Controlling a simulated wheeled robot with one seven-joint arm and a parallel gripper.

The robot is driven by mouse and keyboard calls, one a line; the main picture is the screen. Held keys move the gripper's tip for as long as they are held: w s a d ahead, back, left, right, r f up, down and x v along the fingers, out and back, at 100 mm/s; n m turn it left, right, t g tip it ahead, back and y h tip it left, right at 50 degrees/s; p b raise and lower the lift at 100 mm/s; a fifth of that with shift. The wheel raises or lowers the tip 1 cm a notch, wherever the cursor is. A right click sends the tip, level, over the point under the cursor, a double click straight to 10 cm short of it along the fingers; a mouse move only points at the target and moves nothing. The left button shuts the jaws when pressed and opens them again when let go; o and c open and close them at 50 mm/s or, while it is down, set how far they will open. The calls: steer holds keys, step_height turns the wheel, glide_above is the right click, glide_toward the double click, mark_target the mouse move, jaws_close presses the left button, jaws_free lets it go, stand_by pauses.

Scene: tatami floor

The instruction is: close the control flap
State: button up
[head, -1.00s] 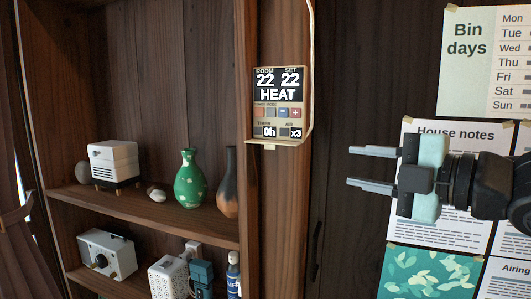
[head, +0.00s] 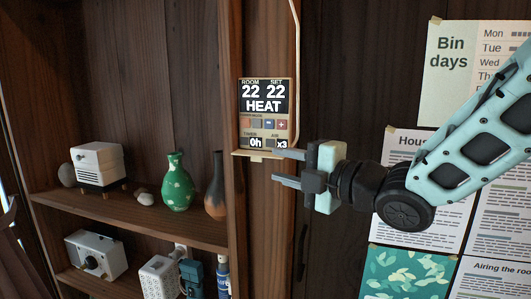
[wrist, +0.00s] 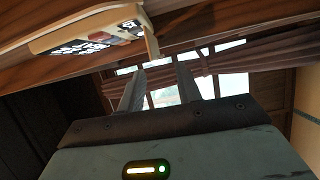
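The control panel (head: 264,112) is mounted on a wooden post and reads ROOM 22, SET 22, HEAT, with small buttons below. Its flap (head: 250,154) is open, sticking out like a thin tan ledge along the panel's bottom edge, with a small tab under it. My gripper (head: 281,164) is open and empty, with its fingers pointing left, just right of and slightly below the flap. The upper finger overlaps the flap's right end in the head view; I cannot tell whether they touch. In the wrist view the panel (wrist: 85,42) and flap (wrist: 152,38) lie above the fingers.
A pale cable (head: 297,60) runs down the post's right side. Shelves on the left hold a green vase (head: 177,185), a dark vase (head: 215,190) and white devices (head: 98,165). Papers (head: 410,165) are pinned on the right wall, behind my arm.

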mark_target(259, 159)
steer(key=p+x, duration=0.1)
steer(key=x, duration=0.4)
jaws_close()
